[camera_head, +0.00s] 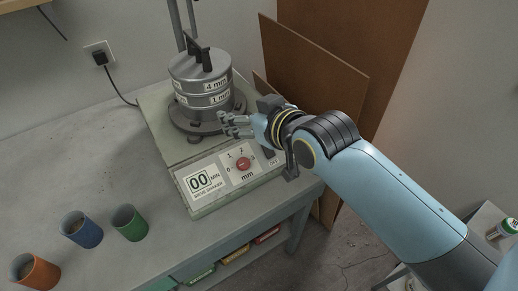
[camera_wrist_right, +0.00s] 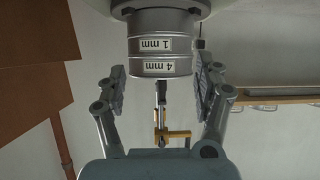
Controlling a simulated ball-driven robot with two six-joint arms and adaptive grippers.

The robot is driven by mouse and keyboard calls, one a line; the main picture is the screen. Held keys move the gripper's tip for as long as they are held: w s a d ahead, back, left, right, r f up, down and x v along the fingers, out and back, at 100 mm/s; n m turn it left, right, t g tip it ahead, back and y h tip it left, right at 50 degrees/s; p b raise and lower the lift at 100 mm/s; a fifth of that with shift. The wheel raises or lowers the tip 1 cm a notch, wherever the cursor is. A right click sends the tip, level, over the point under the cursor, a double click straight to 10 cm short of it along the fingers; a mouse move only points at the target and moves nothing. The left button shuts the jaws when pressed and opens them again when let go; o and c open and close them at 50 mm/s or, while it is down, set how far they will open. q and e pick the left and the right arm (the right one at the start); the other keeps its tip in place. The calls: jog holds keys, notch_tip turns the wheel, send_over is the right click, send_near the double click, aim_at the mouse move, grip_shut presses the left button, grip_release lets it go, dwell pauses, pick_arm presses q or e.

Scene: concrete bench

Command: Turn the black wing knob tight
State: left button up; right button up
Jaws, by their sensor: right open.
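The black wing knob (camera_head: 197,52) sits on top of the grey sieve stack (camera_head: 203,92), at the crossbar between two upright rods. The stack carries "4 mm" and "1 mm" labels and stands on the shaker (camera_head: 212,204). My right gripper (camera_head: 229,125) is open and empty, low at the right front of the stack and below the knob. In the right wrist view the sieve stack (camera_wrist_right: 160,48) appears upside down between the open fingers (camera_wrist_right: 165,80). Thin dark and yellow parts show beyond its lid; I cannot tell which is the knob. My left gripper is out of view.
The shaker panel has a "00 MIN" display (camera_head: 200,181) and a red dial (camera_head: 243,164). Orange (camera_head: 38,275), blue (camera_head: 82,231) and green (camera_head: 130,223) cups stand at the bench's left front. Brown boards (camera_head: 310,85) lean behind my right arm. The bench left of the shaker is clear.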

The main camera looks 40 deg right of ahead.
jog(key=s+f+g+b, duration=0.1)
jog(key=s+f+g, duration=0.1)
jog(key=f, duration=0.5)
jog(key=shift+s+d+f, duration=0.3)
jog(key=shift+s+d, duration=0.1)
jog(key=shift+s, duration=0.2)
jog(key=s+d+r+g, duration=0.2)
jog(key=s+r+g, duration=0.15)
jog(key=s, duration=0.55)
jog(key=s+d+r+g, duration=0.1)
jog(key=s+r+g, duration=0.25)
jog(key=s, duration=0.55)
notch_tip(320, 180, down, 32)
jog(key=s+d+f+g+h+b, duration=0.1)
jog(key=d+b, duration=0.1)
jog(key=b, duration=0.7)
jog(key=s+f+g+b, duration=0.1)
jog(key=s+f+b, duration=0.3)
jog(key=s+f, duration=0.5)
jog(key=s+d+f+g+b, duration=0.1)
jog(key=s+f+b, duration=0.4)
jog(key=s+f, duration=0.5)
notch_tip(320, 180, down, 8)
jog(key=shift+s+d+r, duration=0.2)
jog(key=shift+d+r, duration=0.05)
jog(key=shift+d, duration=0.05)
